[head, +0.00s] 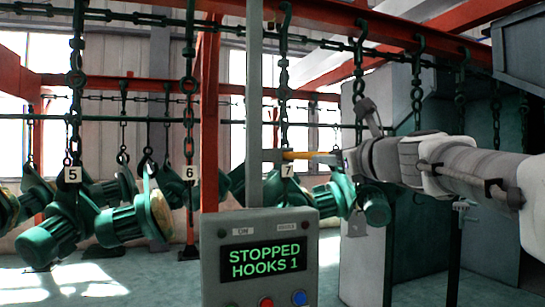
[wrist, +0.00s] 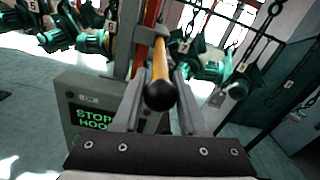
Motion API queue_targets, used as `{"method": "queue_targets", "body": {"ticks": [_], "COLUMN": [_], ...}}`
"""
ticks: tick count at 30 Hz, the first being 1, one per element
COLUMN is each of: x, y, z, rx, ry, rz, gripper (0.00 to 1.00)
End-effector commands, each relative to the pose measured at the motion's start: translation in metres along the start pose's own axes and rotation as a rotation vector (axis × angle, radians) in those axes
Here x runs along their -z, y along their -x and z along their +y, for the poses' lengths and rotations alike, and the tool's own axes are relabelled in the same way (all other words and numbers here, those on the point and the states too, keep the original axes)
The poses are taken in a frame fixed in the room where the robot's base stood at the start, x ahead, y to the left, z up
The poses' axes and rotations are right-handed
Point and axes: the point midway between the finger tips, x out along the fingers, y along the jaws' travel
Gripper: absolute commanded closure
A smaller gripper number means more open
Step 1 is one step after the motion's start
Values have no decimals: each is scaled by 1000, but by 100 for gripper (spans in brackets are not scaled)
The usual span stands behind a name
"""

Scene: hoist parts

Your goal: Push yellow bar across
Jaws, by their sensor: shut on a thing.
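The yellow bar (head: 312,155) sticks out to the right from a grey bracket on the upright grey post (head: 254,100). In the wrist view the yellow bar (wrist: 160,62) points toward the camera and ends in a black knob (wrist: 160,96). My gripper (head: 338,158) comes in from the right at the bar's free end. In the wrist view my gripper (wrist: 162,88) has one finger on each side of the bar, shut on it near the knob. The exact contact is partly hidden by the knob.
A grey control box (head: 260,250) below the bar reads "STOPPED HOOKS 1". Green motors (head: 130,222) hang on chains from an overhead rail, with tags 5, 6 and 7 (head: 287,170). A red column (head: 208,110) stands left of the post. Grey cabinets stand at the right.

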Motion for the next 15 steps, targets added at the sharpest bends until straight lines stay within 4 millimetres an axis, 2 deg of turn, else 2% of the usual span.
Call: {"method": "queue_targets", "body": {"ticks": [9, 15], "x": [-2, -3], "y": [-74, -116], "z": [0, 0], "rx": [-2, -1], "ry": [-1, 0], "rz": [2, 1], "gripper": [100, 100]}}
